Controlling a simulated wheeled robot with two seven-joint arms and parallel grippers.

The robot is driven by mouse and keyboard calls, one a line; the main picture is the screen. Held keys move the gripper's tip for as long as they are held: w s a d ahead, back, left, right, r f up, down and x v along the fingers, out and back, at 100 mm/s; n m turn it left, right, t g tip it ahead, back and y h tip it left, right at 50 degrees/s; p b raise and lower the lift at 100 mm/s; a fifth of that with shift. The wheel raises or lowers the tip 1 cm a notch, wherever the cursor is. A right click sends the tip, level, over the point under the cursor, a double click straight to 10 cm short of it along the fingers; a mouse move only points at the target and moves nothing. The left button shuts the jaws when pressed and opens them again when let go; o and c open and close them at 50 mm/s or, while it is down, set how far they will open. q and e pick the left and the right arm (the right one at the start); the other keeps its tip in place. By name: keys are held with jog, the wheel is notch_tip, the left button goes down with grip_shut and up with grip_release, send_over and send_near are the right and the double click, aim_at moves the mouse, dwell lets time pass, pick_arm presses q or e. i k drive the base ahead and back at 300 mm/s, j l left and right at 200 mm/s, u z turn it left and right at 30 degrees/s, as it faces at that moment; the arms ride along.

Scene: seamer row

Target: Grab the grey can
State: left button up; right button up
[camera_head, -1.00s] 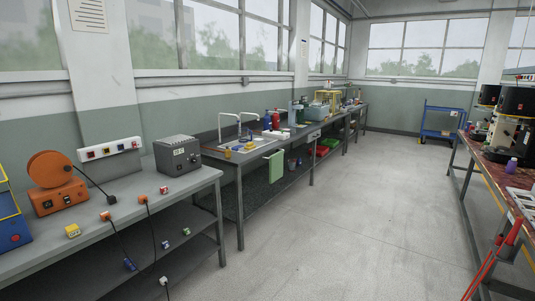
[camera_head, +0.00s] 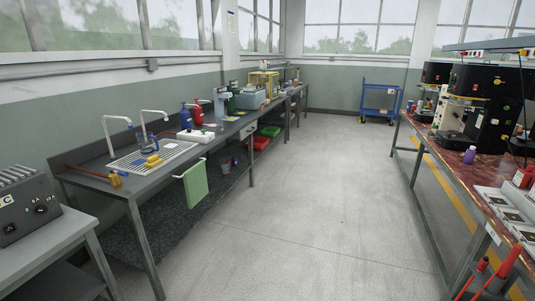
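No grey can is clearly recognisable in the head view; small items on the benches are too far off to tell. The long grey bench (camera_head: 88,181) on the left holds a drying rack with sink taps, a blue bottle (camera_head: 185,117), a red bottle (camera_head: 197,115) and several small items. The red-topped bench (camera_head: 447,157) on the right holds black machines and a purple bottle (camera_head: 469,155). Neither of my grippers shows in the head view.
The floor (camera_head: 315,180) between the benches is clear. A blue cart (camera_head: 380,104) stands at the back wall. A grey box with knobs (camera_head: 27,207) sits on the near left table. Red-handled tools (camera_head: 505,265) stand at the near right. A green towel (camera_head: 195,186) hangs off the left bench.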

aim_at(219, 123)
jog(key=i, duration=2.75)
